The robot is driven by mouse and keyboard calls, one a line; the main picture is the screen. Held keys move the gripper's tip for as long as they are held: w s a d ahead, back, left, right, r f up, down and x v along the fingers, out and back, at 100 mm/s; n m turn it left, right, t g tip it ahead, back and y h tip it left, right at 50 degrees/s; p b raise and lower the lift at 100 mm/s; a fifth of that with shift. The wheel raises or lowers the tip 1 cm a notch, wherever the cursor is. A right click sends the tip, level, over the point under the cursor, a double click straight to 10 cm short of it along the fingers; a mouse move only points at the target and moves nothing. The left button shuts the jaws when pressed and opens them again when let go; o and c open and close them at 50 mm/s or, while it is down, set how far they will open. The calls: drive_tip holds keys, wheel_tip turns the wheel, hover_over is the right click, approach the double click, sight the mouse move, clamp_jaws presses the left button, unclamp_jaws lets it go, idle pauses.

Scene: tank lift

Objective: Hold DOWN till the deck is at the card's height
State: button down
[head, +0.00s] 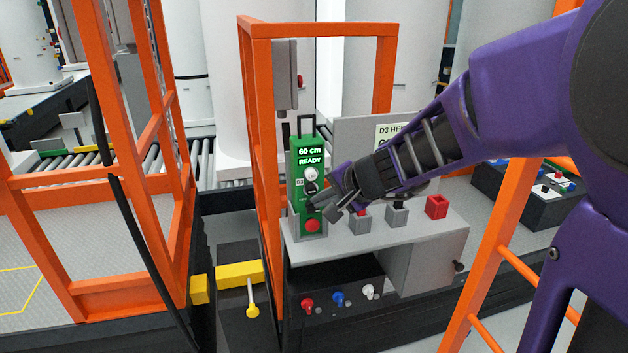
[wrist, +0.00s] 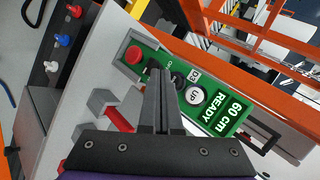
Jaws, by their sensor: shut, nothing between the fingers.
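The green control pendant (head: 309,160) stands upright on a grey shelf, and its display reads 60 cm READY. It has a white UP button (wrist: 195,96), a black button (head: 310,188) below it and a red button (head: 312,226) at the bottom. My gripper (head: 318,203) is shut and empty, with its tips close in front of the pendant. In the wrist view the fingers cover part of the pendant by the black button (wrist: 178,80); I cannot tell whether they touch it. The deck (head: 60,235) is at the left with orange rails.
Grey holders (head: 397,213) and a red holder (head: 437,206) stand on the shelf right of the pendant. Orange posts (head: 262,150) rise close to its left. Red, blue and white knobs (head: 338,299) sit below. An orange ladder-like frame (head: 505,250) stands at the right.

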drive_tip(key=shift+s+d+r+b, duration=0.1)
drive_tip(key=shift+s+d+b, duration=0.1)
drive_tip(key=shift+s, duration=0.55)
drive_tip(key=shift+s+d+f+b, duration=0.1)
drive_tip(key=shift+s+d+b, duration=0.05)
drive_tip(key=shift+s, duration=0.6)
drive_tip(key=shift+s+d+r+b, duration=0.1)
drive_tip(key=shift+s+d+b, duration=0.1)
drive_tip(key=shift+s, duration=0.55)
drive_tip(key=shift+w+r, duration=0.1)
drive_tip(key=shift+w, duration=0.05)
